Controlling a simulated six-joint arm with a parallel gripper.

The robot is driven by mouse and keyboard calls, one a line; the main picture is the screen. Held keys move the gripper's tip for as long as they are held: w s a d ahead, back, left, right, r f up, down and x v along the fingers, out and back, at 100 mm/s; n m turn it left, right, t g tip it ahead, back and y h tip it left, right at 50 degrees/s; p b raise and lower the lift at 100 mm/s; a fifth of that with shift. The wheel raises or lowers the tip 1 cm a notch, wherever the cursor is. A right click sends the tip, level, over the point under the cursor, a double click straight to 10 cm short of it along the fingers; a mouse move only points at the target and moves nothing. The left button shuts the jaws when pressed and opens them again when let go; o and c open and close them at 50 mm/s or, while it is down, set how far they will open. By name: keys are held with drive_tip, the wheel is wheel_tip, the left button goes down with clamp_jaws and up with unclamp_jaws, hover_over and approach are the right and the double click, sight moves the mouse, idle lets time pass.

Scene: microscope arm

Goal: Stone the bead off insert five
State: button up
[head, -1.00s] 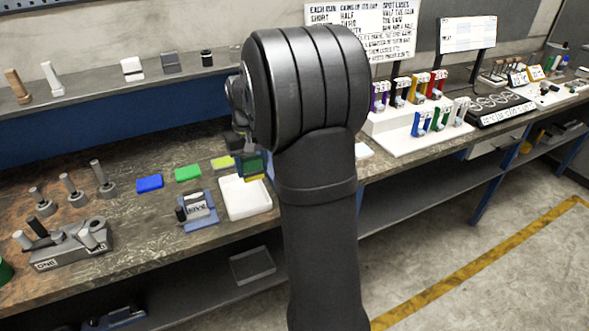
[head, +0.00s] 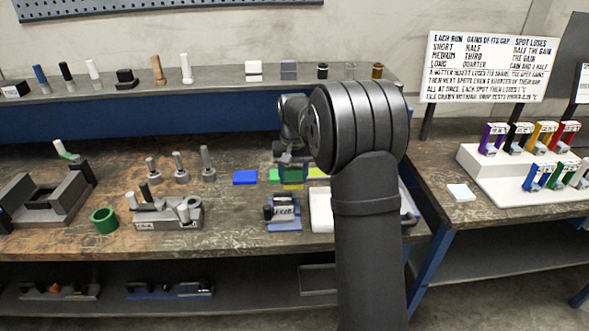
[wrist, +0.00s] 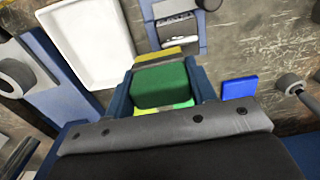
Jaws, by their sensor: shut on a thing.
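My gripper (head: 291,166) is shut on a dark green block with a yellow layer (wrist: 160,85). The block hangs above the bench, behind the small blue-based fixture (head: 283,226), and is apart from it. The fixture's white label (head: 284,210) seems to read FIVE, but it is too small to be sure. The fixture also shows in the wrist view (wrist: 180,28), beyond the held block. Any bead on the insert is too small to tell. A blue block (head: 245,177) lies left of the gripper. A lime block (head: 317,174) lies to its right, partly hidden.
A white tray (wrist: 88,40) stands right of the fixture in the head view, partly hidden by my arm. A grey block marked ONE (head: 168,216), several upright posts (head: 181,167) and a green ring (head: 104,220) stand to the left. A rear shelf (head: 215,78) carries small items.

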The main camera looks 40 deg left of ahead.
sight(294, 169)
drive_tip(key=shift+f, duration=1.95)
drive_tip(key=shift+s+a+f, duration=0.65)
drive_tip(key=shift+f, duration=0.05)
drive_tip(key=shift+c, duration=0.4)
drive_tip(key=shift+s+a, duration=1.6)
drive_tip(key=shift+c, duration=0.3)
drive_tip(key=shift+w+d, duration=2.35)
drive_tip(key=shift+a+r, duration=0.1)
drive_tip(key=shift+r, duration=4.15)
drive_tip(key=shift+s+f, duration=0.1)
